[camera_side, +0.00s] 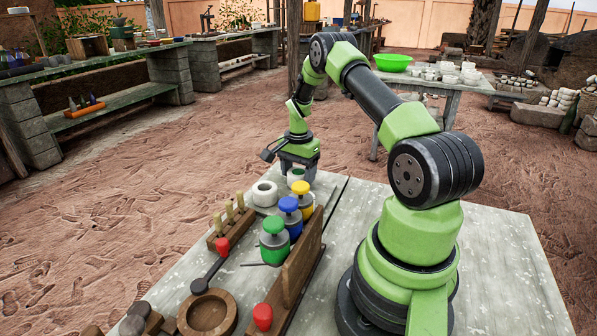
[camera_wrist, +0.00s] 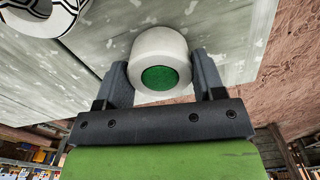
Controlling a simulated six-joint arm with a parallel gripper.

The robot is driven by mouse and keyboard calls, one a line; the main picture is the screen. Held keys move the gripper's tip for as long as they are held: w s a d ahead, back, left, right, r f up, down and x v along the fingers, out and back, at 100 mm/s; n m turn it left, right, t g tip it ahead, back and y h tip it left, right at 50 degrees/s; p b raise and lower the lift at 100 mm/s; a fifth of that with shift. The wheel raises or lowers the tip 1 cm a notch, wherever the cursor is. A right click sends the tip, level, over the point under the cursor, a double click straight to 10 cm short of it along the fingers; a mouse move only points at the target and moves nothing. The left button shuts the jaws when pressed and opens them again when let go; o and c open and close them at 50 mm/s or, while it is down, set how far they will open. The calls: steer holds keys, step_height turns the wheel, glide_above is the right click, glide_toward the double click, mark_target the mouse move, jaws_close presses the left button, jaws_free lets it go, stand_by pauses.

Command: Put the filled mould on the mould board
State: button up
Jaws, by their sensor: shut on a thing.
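The filled mould (camera_wrist: 160,47) is a white round block with a green fill in its face. My gripper (camera_wrist: 161,72) is shut on it, one finger on each side. In the side view my gripper (camera_side: 297,160) is low over the far end of the table, and the mould (camera_side: 296,175) shows just under it. I cannot tell whether the mould touches the surface. A white ring-shaped piece (camera_side: 264,193) stands just left of the mould. I cannot make out for certain which surface is the mould board.
Jars with yellow (camera_side: 301,188), blue (camera_side: 288,204) and green (camera_side: 274,226) tops stand close to my gripper. Near them are a peg rack (camera_side: 230,226), an upright wooden board (camera_side: 301,262), a wooden bowl (camera_side: 208,313) and a red-topped item (camera_side: 262,318). The table's right side is clear.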

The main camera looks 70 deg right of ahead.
steer(key=o, duration=1)
steer(key=shift+f, duration=0.1)
